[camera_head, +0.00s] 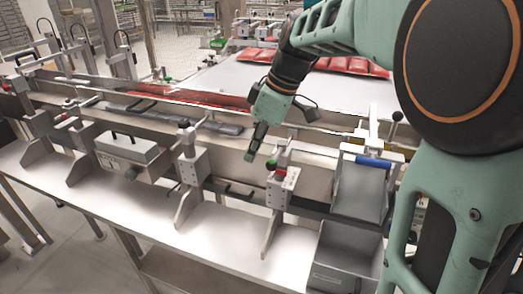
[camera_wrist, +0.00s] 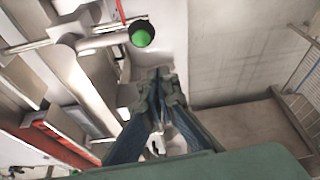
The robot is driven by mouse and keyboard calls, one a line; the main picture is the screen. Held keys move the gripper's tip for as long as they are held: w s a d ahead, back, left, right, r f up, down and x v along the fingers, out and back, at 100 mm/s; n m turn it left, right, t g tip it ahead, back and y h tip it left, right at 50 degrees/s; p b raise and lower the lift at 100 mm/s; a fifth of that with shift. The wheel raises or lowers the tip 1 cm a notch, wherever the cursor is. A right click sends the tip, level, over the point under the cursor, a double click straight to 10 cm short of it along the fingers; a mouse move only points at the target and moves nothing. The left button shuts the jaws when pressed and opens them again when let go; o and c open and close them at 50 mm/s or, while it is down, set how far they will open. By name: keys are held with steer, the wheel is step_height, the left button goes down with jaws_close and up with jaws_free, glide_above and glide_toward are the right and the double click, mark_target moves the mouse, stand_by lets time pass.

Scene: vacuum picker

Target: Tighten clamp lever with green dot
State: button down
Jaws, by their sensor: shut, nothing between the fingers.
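The clamp lever's knob with the green dot (camera_head: 271,165) sits at the front rail, on a light grey clamp block (camera_head: 283,186) with a red part beside it. In the wrist view the round black knob with its green face (camera_wrist: 143,38) shows near the top, just beyond the fingertips. My gripper (camera_head: 250,156) points down, a little left of and above the knob, apparently apart from it. In the wrist view my gripper's fingertips (camera_wrist: 158,74) are together with nothing between them. The lever's arm is partly hidden behind the knob.
A similar clamp with a dark knob (camera_head: 184,124) stands further left on the rail. A grey box (camera_head: 130,150) is mounted left of it. A blue-handled grey tray (camera_head: 360,190) is close on the right. The white ledge (camera_head: 225,232) in front has clear stretches between brackets.

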steer(key=w+a+p+v, duration=0.1)
steer(key=v, duration=0.8)
steer(key=shift+s+d+r, duration=0.2)
steer(key=shift+s+r, duration=0.1)
steer(key=shift+r, duration=0.25)
